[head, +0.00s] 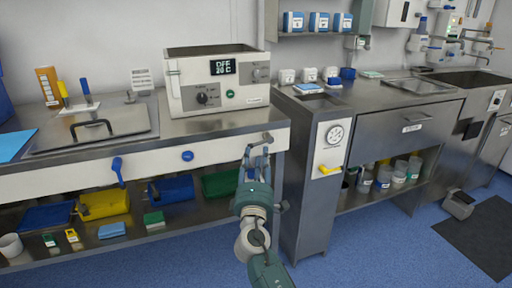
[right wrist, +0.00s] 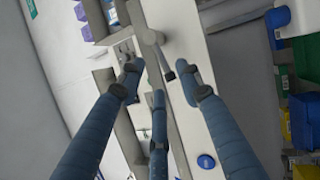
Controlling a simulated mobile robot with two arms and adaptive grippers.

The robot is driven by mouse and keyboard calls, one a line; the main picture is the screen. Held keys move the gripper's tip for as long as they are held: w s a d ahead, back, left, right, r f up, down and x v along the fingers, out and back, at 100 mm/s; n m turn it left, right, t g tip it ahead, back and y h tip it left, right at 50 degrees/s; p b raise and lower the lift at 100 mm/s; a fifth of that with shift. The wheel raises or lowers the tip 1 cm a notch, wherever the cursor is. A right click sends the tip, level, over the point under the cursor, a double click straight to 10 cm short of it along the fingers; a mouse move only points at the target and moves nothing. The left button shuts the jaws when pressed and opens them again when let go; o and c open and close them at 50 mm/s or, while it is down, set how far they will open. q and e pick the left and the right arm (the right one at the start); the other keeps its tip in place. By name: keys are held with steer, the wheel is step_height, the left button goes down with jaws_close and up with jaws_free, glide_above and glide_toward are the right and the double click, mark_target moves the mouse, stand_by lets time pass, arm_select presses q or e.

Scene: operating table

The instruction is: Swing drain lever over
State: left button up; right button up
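In the right wrist view, a pale grey lever with a round head (right wrist: 152,37) and a thin stem lies ahead of my fingers, against the white front panel (right wrist: 222,75). It looks like the drain lever. My right gripper (right wrist: 168,85) has its fingers spread apart, with the lever in the gap between them; I cannot tell whether any finger touches it. My left gripper is not in view.
A water-bath box (head: 216,80) stands on the bench just behind the gripper. A blue lever (head: 117,171) and a blue knob (head: 187,156) are on the bench front. A metal cabinet with a gauge (head: 334,134) and a yellow handle (head: 329,170) stands to the right. Bins fill the lower shelf.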

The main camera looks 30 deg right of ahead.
mark_target(258, 144)
steer(key=x, duration=0.5)
steer(key=shift+w+d, duration=0.15)
steer(key=shift+w, duration=0.1)
